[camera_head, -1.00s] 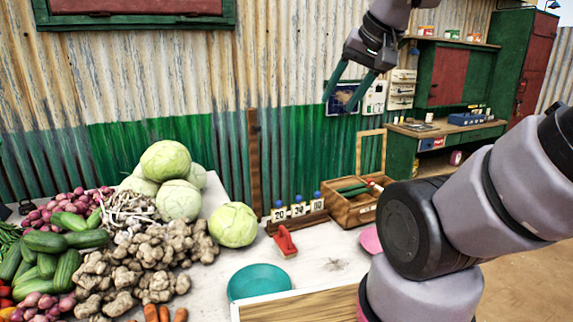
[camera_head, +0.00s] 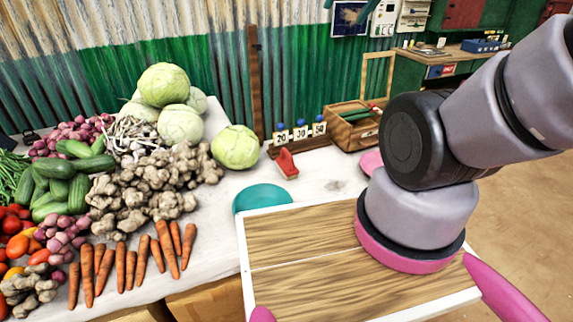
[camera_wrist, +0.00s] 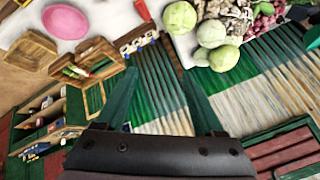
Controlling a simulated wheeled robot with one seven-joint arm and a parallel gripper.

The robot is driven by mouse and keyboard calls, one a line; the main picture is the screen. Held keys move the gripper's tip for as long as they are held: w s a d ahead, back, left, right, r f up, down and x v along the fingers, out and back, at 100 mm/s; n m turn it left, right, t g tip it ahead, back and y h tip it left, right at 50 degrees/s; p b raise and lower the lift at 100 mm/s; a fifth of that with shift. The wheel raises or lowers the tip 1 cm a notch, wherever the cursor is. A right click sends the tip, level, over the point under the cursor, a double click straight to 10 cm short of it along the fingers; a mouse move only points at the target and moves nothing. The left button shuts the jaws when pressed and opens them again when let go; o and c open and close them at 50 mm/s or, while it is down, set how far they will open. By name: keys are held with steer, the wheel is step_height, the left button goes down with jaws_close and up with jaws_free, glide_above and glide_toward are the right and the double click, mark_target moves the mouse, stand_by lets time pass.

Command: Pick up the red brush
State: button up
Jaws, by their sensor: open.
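The red brush (camera_head: 287,163) lies on the white stall table (camera_head: 325,180) in the head view, just right of the nearest cabbage and in front of the number rack. A small red shape at the top edge of the wrist view (camera_wrist: 143,10) looks like the same brush, partly cut off. My gripper (camera_wrist: 160,75) shows in the wrist view with its two green fingers apart and nothing between them. It is well away from the brush and faces the corrugated wall. The gripper is out of the head view.
A teal dish (camera_head: 262,197) lies in front of the brush. The number rack (camera_head: 298,145) and a wooden crate (camera_head: 352,130) stand behind and to the right. A cabbage (camera_head: 235,148) and ginger (camera_head: 150,190) crowd the left. A pink dish (camera_head: 371,161) is partly behind my arm.

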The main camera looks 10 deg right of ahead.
steer(key=shift+o, duration=1.4)
steer(key=shift+w+f, duration=0.1)
steer(key=shift+w, duration=0.3)
steer(key=n+g+y, duration=0.1)
steer(key=n+g, duration=0.2)
steer(key=n, duration=0.3)
glide_above(285, 161)
steer(key=s+d, duration=0.4)
step_height(285, 161, down, 45)
steer(key=shift+s+a+x, duration=0.1)
steer(key=shift+x, duration=1.7)
steer(key=shift+s+a+x, duration=0.1)
steer(key=shift+a+x, duration=0.05)
steer(key=shift+x, duration=1.7)
steer(key=shift+s+a+x, duration=0.1)
steer(key=shift+s+x, duration=0.05)
steer(key=shift+x, duration=1.65)
